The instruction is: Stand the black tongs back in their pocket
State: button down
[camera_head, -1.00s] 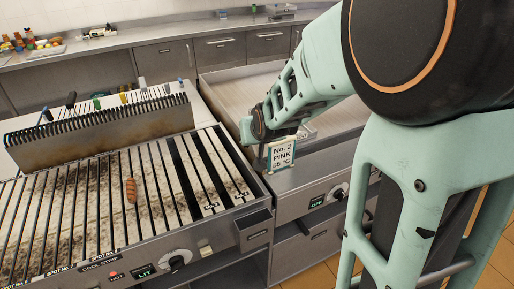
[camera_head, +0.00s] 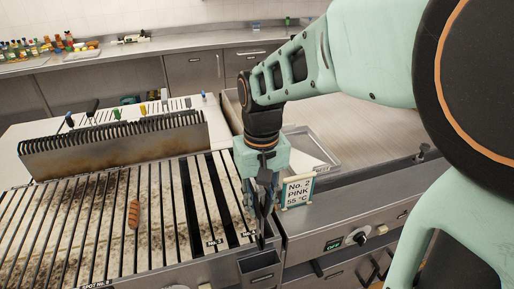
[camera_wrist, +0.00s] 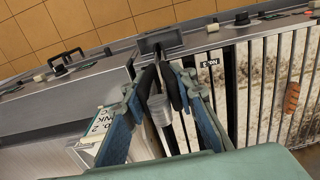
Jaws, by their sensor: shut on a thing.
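My gripper (camera_head: 260,188) points down over the front right corner of the grill, shut on the black tongs (camera_head: 262,222). The tongs hang down between the fingers. The pocket (camera_head: 260,264) is a dark box on the grill's front, right of the slats. It also shows in the wrist view (camera_wrist: 160,40), just beyond the tong ends. The tong ends are close to the pocket's mouth; I cannot tell whether they touch or enter it.
A "No. 2 PINK 55 °C" sign (camera_head: 298,191) stands close to the right of my gripper. A sausage (camera_head: 133,214) lies on the slats. A pale tray (camera_head: 312,150) lies on the right unit.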

aim_at(260, 247)
jog(key=shift+f, duration=0.1)
notch_tip(260, 247, down, 17)
jog(key=b, duration=1.3)
jog(key=shift+f, duration=0.15)
jog(key=shift+f, duration=0.1)
dwell(0.5)
jog(key=shift+f+b, duration=1.1)
jog(key=shift+f, duration=0.2)
jog(key=c, duration=1.5)
grip_release()
notch_tip(260, 247, up, 12)
jog(key=shift+r, duration=0.1)
